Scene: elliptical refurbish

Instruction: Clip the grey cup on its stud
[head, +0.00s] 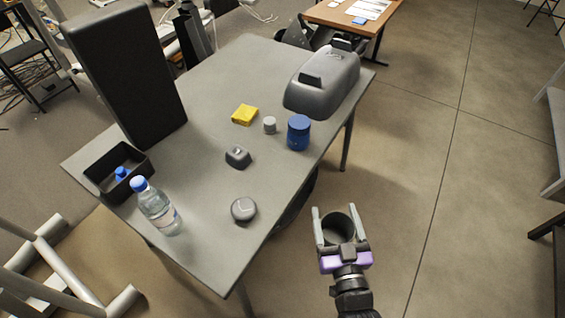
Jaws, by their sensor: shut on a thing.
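My gripper (336,211) is in the lower middle of the head view, off the right side of the table and over the floor. Its two pale fingers are shut on the grey cup (338,232), one finger on each side. The cup's dark open mouth shows between the fingers. A large grey housing (320,80) lies at the table's far right, with dark raised parts on it. A small dark grey block (238,157) and a round grey piece (243,209) sit apart on the table. I cannot tell which part is the stud.
The grey table (210,130) also holds a blue jar (298,133), a small grey cylinder (270,125), a yellow block (244,115), a water bottle (158,207), a black tray (98,186) and a tall black box (125,75). The table's middle has free room.

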